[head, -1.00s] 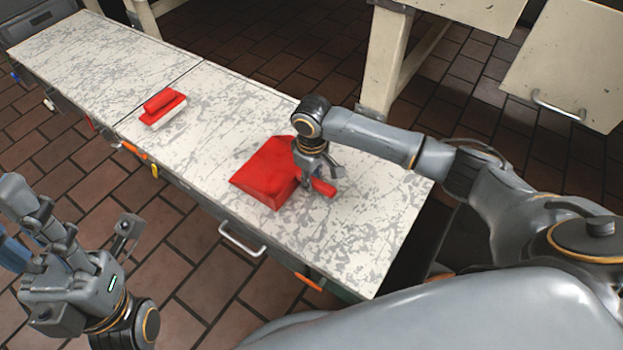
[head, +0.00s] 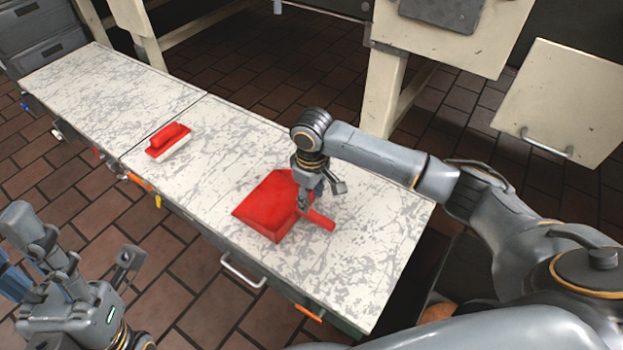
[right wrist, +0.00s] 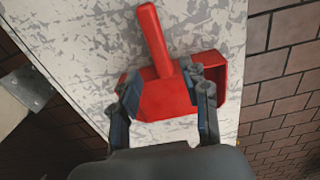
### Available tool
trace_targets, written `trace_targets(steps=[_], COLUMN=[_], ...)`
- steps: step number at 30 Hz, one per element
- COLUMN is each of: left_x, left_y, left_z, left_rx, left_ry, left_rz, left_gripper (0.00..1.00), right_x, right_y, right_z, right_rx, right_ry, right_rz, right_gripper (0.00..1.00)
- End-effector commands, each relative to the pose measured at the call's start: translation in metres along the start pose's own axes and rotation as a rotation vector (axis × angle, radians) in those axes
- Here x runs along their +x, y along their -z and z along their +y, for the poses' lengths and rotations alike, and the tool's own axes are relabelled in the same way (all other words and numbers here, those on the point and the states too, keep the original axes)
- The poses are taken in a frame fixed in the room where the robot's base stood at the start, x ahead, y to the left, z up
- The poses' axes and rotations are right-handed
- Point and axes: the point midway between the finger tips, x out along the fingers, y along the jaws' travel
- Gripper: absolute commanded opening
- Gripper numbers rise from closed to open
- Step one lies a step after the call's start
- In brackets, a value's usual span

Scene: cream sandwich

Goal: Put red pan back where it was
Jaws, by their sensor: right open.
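The red pan (head: 268,208), shaped like a dustpan with a short handle, lies on the worn white worktop (head: 370,250). Its handle points right, toward the front. My right gripper (head: 312,200) is above the pan near the base of the handle, and hides part of it. In the right wrist view the red pan (right wrist: 165,95) lies below the open fingers of my right gripper (right wrist: 165,88), one finger on each side of its body; I cannot tell whether they touch it. The handle points up in that view. My left gripper (head: 75,275) is at the lower left, off the worktop; its fingers look spread and empty.
A red brush (head: 168,140) with pale bristles lies on the worktop, left of the pan. A drawer handle (head: 242,270) sticks out from the front side. Cream tables (head: 430,40) stand behind. The worktop's far left part is clear.

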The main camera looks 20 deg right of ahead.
Motion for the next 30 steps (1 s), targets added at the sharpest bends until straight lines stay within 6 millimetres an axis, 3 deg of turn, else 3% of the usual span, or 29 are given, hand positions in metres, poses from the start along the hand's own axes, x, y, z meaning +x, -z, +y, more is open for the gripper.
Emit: trace_targets(steps=[3,9,18,20,25,28,30], left_x=[0.005,-0.002,-0.013,-0.014,-0.014,-0.014,-0.014], left_y=[-0.032,-0.07,-0.094,-0.095,-0.095,-0.095,-0.095], left_z=[-0.004,-0.007,-0.011,-0.011,-0.011,-0.011,-0.011], left_rx=[0.013,0.024,0.032,0.032,0.032,0.032,0.032], left_ry=[0.003,0.007,0.011,0.011,0.01,0.01,0.01], left_rz=[-0.173,-0.381,-0.521,-0.526,-0.527,-0.526,-0.526], left_gripper=[0.4,0.4,0.4,0.4,0.4,0.4,0.4], right_x=[-0.02,-0.038,-0.047,-0.042,-0.041,-0.07,-0.103], right_y=[0.0,-0.001,0.004,0.014,0.068,0.1,0.112], right_z=[0.0,0.0,-0.007,-0.019,-0.091,-0.133,-0.151], right_rx=[0.0,-0.001,-0.009,-0.023,-0.079,-0.081,-0.062], right_ry=[0.001,0.002,0.01,0.025,0.117,0.174,0.197], right_rz=[-0.001,-0.003,0.024,0.082,0.46,0.771,0.99], right_gripper=[0.46,0.46,0.46,0.46,0.46,0.46,0.46])
